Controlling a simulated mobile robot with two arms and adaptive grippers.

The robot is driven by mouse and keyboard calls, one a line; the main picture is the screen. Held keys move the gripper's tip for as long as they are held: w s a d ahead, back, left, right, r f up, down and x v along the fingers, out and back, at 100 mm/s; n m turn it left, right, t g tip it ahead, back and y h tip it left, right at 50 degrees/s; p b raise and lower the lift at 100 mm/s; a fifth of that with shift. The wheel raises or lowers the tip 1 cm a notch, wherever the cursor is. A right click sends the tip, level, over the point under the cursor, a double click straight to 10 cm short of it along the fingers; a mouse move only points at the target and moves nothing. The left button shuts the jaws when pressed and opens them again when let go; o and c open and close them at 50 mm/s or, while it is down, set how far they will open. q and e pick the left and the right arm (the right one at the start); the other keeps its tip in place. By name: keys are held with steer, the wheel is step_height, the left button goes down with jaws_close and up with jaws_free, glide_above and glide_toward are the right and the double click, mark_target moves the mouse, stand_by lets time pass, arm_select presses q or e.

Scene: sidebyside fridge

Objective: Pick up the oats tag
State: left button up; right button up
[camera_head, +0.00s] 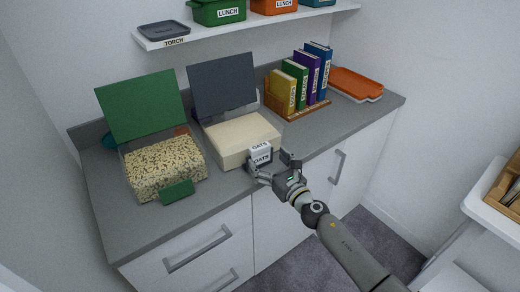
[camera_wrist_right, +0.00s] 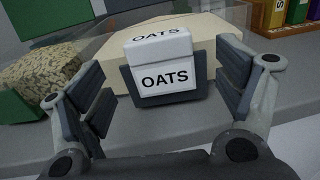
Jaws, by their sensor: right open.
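The oats tag (camera_head: 260,154) is a small white block lettered "OATS" at the front of the cream-filled bin on the counter. In the right wrist view the oats tag (camera_wrist_right: 165,77) sits upright in a dark holder (camera_wrist_right: 128,90), centred between the fingers. My right gripper (camera_head: 272,168) is open, with a finger on each side of the tag. The right wrist view shows the right gripper (camera_wrist_right: 168,92) with gaps between both fingers and the tag. My left gripper is not in view.
The cream-filled bin (camera_head: 235,137) has a raised dark lid (camera_head: 223,85). A bin of speckled flakes (camera_head: 165,167) with a green lid (camera_head: 142,106) and green holder (camera_head: 177,192) stands left. Books (camera_head: 302,75) and an orange tray (camera_head: 355,84) stand right. A shelf (camera_head: 255,24) hangs above.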

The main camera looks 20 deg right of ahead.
steer(key=shift+x, duration=1.15)
steer(key=shift+s+d+f, duration=0.1)
steer(key=shift+c, duration=1.3)
steer(key=c, duration=0.7)
steer(key=shift+c, duration=0.2)
